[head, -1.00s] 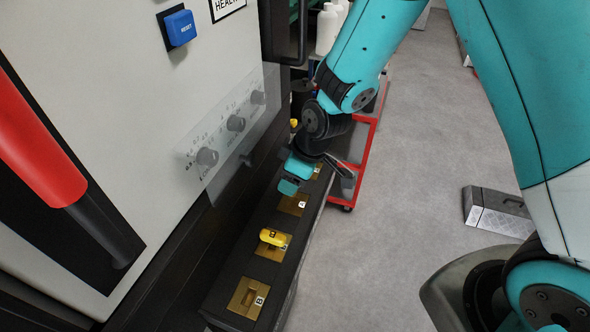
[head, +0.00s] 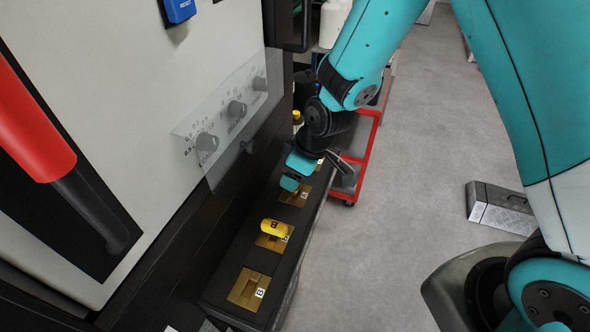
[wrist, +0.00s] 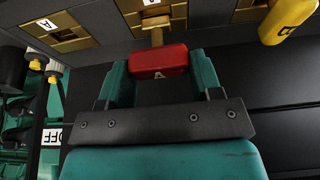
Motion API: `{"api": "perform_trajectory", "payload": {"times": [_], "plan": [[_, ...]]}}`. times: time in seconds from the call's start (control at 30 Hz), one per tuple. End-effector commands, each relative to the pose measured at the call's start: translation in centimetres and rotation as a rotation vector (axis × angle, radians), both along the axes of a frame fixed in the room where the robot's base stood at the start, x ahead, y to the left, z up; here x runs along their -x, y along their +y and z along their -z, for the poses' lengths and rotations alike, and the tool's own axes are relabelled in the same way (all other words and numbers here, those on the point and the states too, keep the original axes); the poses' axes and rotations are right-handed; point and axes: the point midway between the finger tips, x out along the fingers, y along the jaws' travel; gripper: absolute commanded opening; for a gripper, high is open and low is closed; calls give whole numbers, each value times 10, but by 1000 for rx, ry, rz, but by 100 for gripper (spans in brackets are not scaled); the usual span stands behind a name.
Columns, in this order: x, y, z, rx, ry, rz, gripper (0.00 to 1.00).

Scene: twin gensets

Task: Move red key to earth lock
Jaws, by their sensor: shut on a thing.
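The red key (wrist: 158,62) is between the teal fingers of my gripper (wrist: 162,72) in the wrist view, and the gripper is shut on it. Its brass shank (wrist: 156,36) points at a brass lock plate (wrist: 148,21) on the dark ledge; whether the tip is in the slot I cannot tell. In the head view my gripper (head: 293,173) is low over the ledge, by the brass plate (head: 296,194) beyond the yellow key; the arm hides the red key there. I cannot read which plate is the earth lock.
A yellow key (head: 274,229) sits in the neighbouring plate; it also shows in the wrist view (wrist: 287,20). A grey cabinet with a clear cover (head: 232,115) over knobs stands left.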

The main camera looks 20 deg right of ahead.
Motion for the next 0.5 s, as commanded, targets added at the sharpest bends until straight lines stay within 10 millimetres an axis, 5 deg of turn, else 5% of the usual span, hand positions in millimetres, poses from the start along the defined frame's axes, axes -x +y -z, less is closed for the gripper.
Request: {"api": "perform_trajectory", "payload": {"times": [0.5], "plan": [[0,0,6,0,0,-1,31]]}}
